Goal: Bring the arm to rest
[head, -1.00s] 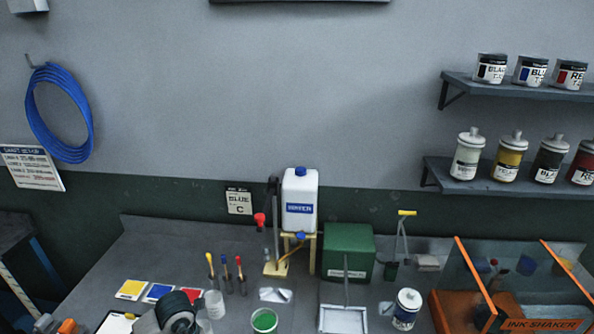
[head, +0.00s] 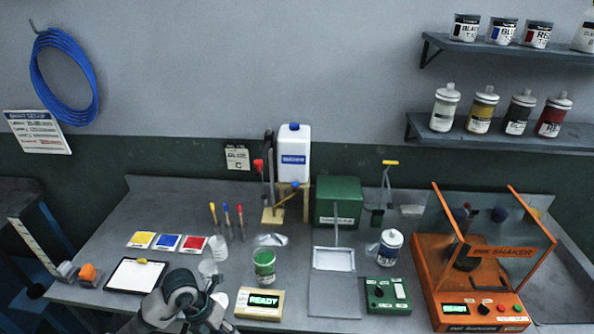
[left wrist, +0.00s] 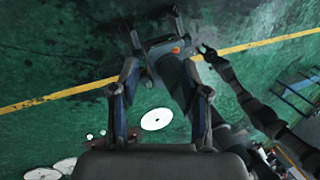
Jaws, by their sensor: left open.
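My left arm (head: 184,298) shows at the bottom of the head view, its grey and dark links folded at the front edge of the bench; its fingers are not visible there. In the left wrist view my left gripper (left wrist: 163,88) is open, its two fingers spread wide with nothing held between them. It points toward the green floor (left wrist: 60,65), away from the bench top. Dark links of my own body show beyond the fingers. My right gripper cannot be made out.
Close to the arm are a clipboard (head: 137,275), a clear cup (head: 208,268), a tub of green ink (head: 264,264) and a scale (head: 259,303) reading READY. An orange ink shaker (head: 470,305) stands at right. A yellow line (left wrist: 60,93) crosses the floor.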

